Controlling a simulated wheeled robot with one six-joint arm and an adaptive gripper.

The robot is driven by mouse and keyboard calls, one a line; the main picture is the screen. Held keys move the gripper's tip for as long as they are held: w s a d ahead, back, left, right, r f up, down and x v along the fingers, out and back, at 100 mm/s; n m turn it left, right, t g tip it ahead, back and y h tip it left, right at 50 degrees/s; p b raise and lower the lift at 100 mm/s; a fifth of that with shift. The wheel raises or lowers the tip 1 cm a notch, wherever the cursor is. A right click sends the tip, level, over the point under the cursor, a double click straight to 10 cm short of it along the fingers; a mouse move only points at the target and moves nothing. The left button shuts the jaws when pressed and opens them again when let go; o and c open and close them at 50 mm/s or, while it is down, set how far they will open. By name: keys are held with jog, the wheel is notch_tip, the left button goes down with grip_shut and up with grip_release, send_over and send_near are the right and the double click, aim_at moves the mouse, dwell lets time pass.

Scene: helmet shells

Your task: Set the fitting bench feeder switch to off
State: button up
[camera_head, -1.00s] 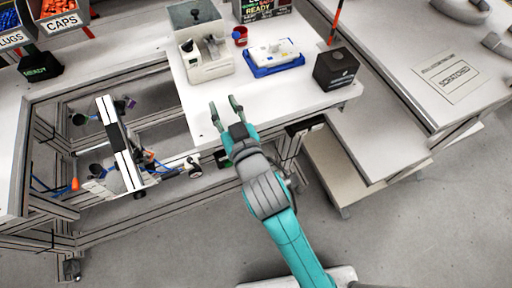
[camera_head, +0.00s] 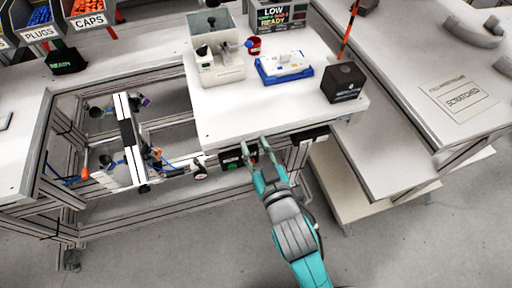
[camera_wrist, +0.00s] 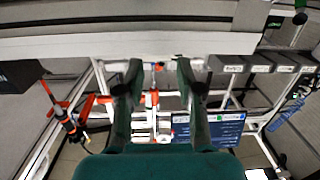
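A dark switch box (camera_head: 231,160) with a green mark hangs under the front edge of the white fitting bench (camera_head: 225,128). A small red part (camera_head: 252,149) shows at its right end, close to my fingertips. My gripper (camera_head: 254,146) is at the bench's front edge, overlapping the right part of the box. Its two fingers stand apart with nothing seen held. I cannot tell whether they touch the box. In the wrist view the open fingers (camera_wrist: 159,75) point at the pale bench edge (camera_wrist: 120,44). The switch's setting is too small to read.
An open metal frame (camera_head: 125,140) with cables lies left. Open floor (camera_head: 180,240) lies in front.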

jog(key=shift+o, duration=1.1)
jog(key=shift+d+f, duration=0.1)
